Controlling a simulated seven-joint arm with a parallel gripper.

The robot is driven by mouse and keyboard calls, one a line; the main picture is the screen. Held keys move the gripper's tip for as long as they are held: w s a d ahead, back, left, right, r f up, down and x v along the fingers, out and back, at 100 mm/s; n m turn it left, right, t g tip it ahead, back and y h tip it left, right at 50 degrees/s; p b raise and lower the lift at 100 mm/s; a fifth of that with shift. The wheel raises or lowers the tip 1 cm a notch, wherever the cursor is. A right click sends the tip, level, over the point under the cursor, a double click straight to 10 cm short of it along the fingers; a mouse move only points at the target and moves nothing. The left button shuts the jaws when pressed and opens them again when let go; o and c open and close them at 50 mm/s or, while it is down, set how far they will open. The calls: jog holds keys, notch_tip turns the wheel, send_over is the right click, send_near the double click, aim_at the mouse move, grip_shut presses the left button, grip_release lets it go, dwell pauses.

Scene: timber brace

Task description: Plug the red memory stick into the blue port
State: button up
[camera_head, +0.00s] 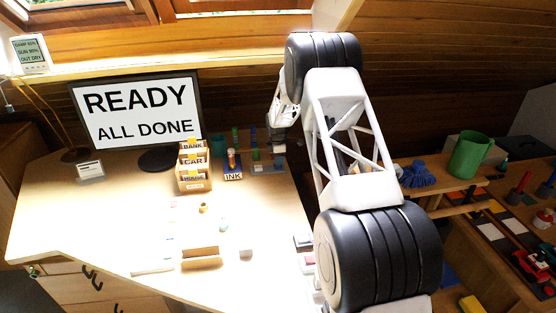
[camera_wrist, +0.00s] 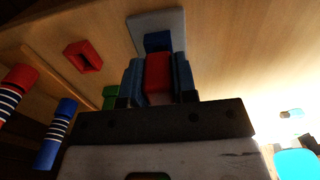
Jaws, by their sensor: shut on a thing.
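In the wrist view the red memory stick (camera_wrist: 157,74) sits between the two dark blue fingers of my gripper (camera_wrist: 158,82), which is shut on it. The blue port (camera_wrist: 157,41) is on a grey plate just beyond the stick's far end, roughly in line with it. The stick's end overlaps the port's lower edge in this view; I cannot tell whether it touches or has entered. In the head view my gripper (camera_head: 277,141) is at the back right of the desk, where the stick and port are too small to make out.
A red square frame (camera_wrist: 83,56) and a green piece (camera_wrist: 110,92) lie left of the fingers. Striped red (camera_wrist: 17,88) and blue (camera_wrist: 61,125) cylinders stand farther left. A letter rack (camera_head: 193,170) and a monitor (camera_head: 138,112) stand left of my gripper. The front desk holds small items.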

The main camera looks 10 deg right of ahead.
jog(key=shift+f, duration=0.45)
dwell(0.5)
jog(key=o, duration=1)
jog(key=shift+r, duration=0.1)
jog(key=shift+r, duration=3.8)
jog(key=shift+r, duration=0.1)
